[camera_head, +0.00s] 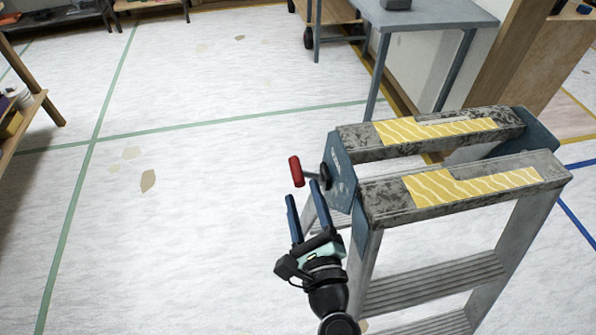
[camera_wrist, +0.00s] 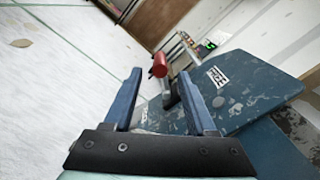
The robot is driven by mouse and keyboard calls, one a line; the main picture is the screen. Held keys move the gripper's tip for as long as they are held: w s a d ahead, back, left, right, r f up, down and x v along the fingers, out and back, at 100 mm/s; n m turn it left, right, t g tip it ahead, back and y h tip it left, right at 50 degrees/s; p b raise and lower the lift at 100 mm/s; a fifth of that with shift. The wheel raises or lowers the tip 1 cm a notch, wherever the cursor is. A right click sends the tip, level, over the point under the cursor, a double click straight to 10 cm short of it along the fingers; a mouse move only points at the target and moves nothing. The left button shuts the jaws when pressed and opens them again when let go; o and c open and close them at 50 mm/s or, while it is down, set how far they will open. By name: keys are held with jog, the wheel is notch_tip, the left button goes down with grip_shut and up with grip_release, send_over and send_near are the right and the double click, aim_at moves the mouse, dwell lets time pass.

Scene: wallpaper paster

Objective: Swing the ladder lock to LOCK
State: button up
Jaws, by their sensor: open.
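The ladder lock is a short lever with a red grip (camera_head: 296,171) and a dark pivot (camera_head: 325,176) on the blue side plate (camera_head: 341,172) of the stepladder (camera_head: 470,180). The grip points out to the left, away from the plate. My gripper (camera_head: 304,190) is open just below and in front of the lever, its two blue fingers reaching up toward it. In the wrist view the red grip (camera_wrist: 159,66) shows beyond the fingertips, between them and toward the right finger. The fingers look apart from it. A white label (camera_wrist: 216,76) is on the plate; its lettering is hard to read.
The ladder's worn top steps with yellow strips (camera_head: 470,185) lie right of my gripper. A grey table (camera_head: 430,15) stands behind the ladder, and a wooden shelf (camera_head: 25,120) is at the left edge. The floor left of the ladder is clear.

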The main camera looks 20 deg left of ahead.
aim_at(300, 185)
jog(key=x, duration=0.6)
grip_shut()
